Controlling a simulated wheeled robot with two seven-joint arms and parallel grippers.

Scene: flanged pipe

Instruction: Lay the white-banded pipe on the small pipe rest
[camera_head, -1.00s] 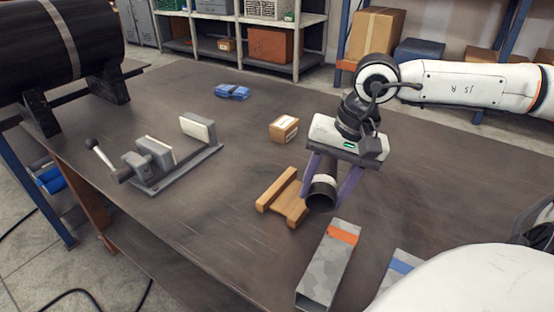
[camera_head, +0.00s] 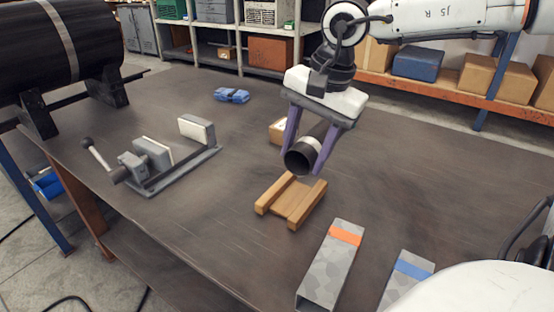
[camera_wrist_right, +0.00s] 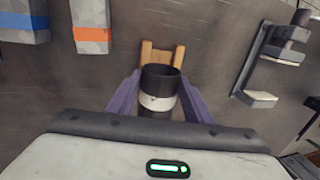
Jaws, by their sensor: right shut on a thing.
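My right gripper (camera_head: 305,155) is shut on the white-banded pipe (camera_head: 299,160), a short dark tube with a white band, and holds it above the table. The pipe also shows in the right wrist view (camera_wrist_right: 160,80) between the two purple fingers, its open end facing away from the wrist. The small pipe rest (camera_head: 292,202) is a wooden cradle with two raised side rails, standing empty on the table. In the head view the pipe is just above and behind the rest. In the right wrist view the rest (camera_wrist_right: 163,54) lies beyond the pipe's end. My left gripper is not in view.
Two square grey tubes, one orange-banded (camera_head: 333,265) and one blue-banded (camera_head: 408,280), lie at the front right. A grey vise (camera_head: 165,160) stands left. A large black pipe (camera_head: 60,45) is far left.

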